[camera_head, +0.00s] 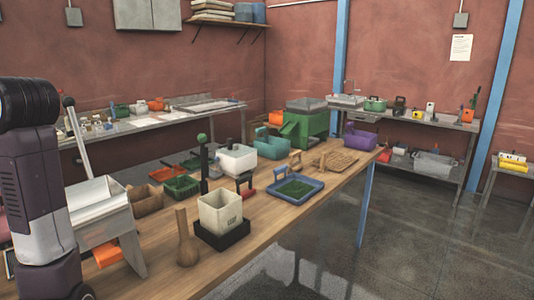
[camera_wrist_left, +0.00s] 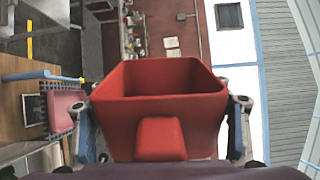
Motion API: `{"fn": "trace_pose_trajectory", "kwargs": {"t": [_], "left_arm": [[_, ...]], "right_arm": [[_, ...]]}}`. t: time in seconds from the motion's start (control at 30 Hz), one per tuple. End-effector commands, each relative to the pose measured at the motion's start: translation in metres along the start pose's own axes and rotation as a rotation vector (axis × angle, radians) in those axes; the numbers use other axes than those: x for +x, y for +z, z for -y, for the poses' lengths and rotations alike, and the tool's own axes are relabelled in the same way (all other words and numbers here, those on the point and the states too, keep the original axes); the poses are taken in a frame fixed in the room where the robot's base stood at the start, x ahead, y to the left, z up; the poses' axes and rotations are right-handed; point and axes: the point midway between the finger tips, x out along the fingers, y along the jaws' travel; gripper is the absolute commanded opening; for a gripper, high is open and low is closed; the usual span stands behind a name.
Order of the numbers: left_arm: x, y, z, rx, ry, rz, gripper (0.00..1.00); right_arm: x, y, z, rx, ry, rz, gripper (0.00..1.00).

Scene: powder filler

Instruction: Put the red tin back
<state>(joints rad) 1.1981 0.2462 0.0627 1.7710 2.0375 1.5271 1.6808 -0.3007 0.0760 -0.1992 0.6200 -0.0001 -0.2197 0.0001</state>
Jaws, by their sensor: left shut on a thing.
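The red tin (camera_wrist_left: 160,78) fills the middle of the left wrist view, an open-topped box with tapering walls and a raised red block on its near side. My left gripper (camera_wrist_left: 162,118) is shut on it, with a finger at each side wall. No contents show inside the tin, though its floor is hidden. In the head view my left arm stands at the left edge; its gripper and the tin are out of that picture. My right gripper is in neither view.
A wooden table (camera_head: 328,194) carries a white box on a black scale (camera_head: 222,239), a wooden pestle (camera_head: 187,240), a blue tray with green contents (camera_head: 296,199) and several bins. A grey hopper (camera_head: 95,191) stands near my arm. Open floor (camera_head: 430,235) lies right.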

Motion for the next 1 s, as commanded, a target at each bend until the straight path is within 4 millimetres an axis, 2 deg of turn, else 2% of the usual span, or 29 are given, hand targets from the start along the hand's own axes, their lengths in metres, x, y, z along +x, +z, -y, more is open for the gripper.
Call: {"fn": "trace_pose_trajectory", "kwargs": {"t": [0.03,0.2,0.4,0.7,1.0], "left_arm": [[-0.01,-0.015,-0.013,0.003,-0.002,-0.05,0.45],[-0.046,-0.06,-0.064,0.006,-0.011,-0.247,0.45],[-0.091,-0.098,-0.127,0.008,-0.023,-0.485,0.45],[-0.154,-0.125,-0.213,0.012,-0.036,-0.788,0.45],[-0.217,-0.128,-0.291,0.013,-0.047,-1.05,0.45]], "right_arm": [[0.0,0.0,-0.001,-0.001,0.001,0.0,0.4],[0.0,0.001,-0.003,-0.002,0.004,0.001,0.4],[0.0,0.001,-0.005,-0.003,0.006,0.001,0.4],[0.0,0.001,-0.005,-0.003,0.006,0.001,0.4],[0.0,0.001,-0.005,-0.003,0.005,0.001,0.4]]}}
